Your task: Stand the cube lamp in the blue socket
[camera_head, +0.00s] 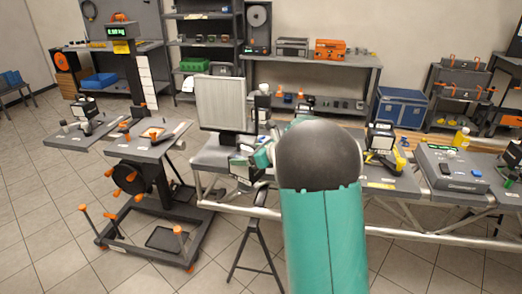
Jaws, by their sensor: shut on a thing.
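My teal arm with its dark round joint fills the lower middle of the head view and hides part of the truss bench. My gripper (246,163) is small and partly covered beyond the arm, at the bench's near edge just below a large pale panel. It is shut on a small dark object with pale parts (240,171); I cannot tell for sure whether this is the cube lamp. I cannot make out the blue socket with certainty.
The pale panel (225,103) stands upright behind my gripper. A grey scale-like box (450,168) and a yellow bottle (461,138) are to the right. A wheeled cart (150,150) with orange knobs stands left.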

